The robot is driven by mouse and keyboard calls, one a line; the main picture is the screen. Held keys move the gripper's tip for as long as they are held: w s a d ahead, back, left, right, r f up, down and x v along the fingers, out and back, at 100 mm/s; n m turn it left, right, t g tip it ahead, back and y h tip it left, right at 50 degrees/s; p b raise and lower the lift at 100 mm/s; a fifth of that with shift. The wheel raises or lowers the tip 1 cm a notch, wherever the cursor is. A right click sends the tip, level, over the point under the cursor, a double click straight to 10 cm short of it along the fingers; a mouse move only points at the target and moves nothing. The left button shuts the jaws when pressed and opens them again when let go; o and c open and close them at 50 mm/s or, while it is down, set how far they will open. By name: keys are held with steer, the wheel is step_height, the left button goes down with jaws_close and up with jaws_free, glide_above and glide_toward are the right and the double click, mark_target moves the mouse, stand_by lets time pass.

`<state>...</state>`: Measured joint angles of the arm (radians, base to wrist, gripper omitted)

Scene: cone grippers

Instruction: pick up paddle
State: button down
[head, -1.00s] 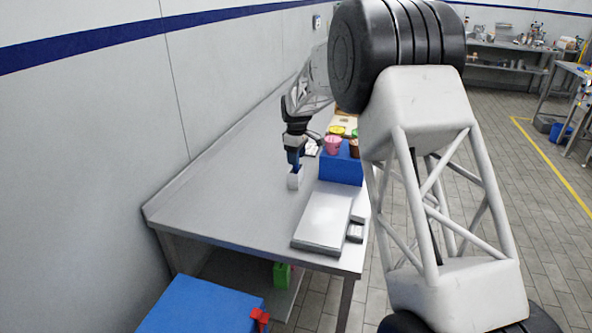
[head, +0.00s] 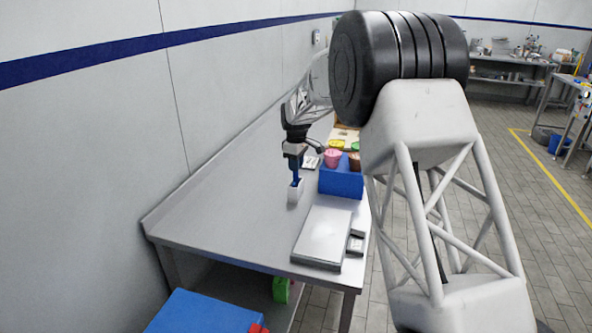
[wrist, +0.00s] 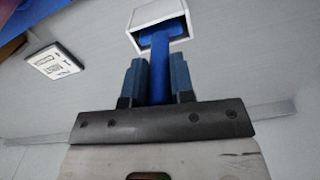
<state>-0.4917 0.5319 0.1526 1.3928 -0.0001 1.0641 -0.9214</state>
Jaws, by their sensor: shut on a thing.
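My gripper (wrist: 159,82) is shut on the blue paddle (wrist: 160,55), with one blue finger on each side of its handle. The paddle's far end reaches into the open mouth of a white square holder (wrist: 150,15), so its tip is hidden. In the head view my gripper (head: 295,162) points down over the table. The blue paddle (head: 296,178) hangs upright below it, its lower end at the white holder (head: 294,194). I cannot tell how deep the paddle sits in the holder.
A blue box (head: 341,183) with pink, brown and other coloured cones stands right of the holder. A flat grey-white scale (head: 323,238) lies nearer on the metal table (head: 225,215). A small white card or panel (wrist: 55,60) shows in the wrist view. The table's left is clear.

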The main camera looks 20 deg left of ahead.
step_height(320, 180, up, 8)
steer(key=shift+f, duration=0.1)
stand_by(0.4)
steer(key=shift+s+d, duration=0.1)
steer(key=shift+d, duration=0.05)
stand_by(0.4)
steer(key=s+d, duration=1.2)
steer(key=d, duration=0.1)
steer(key=shift+s+r, duration=0.2)
steer(key=shift+r, duration=0.2)
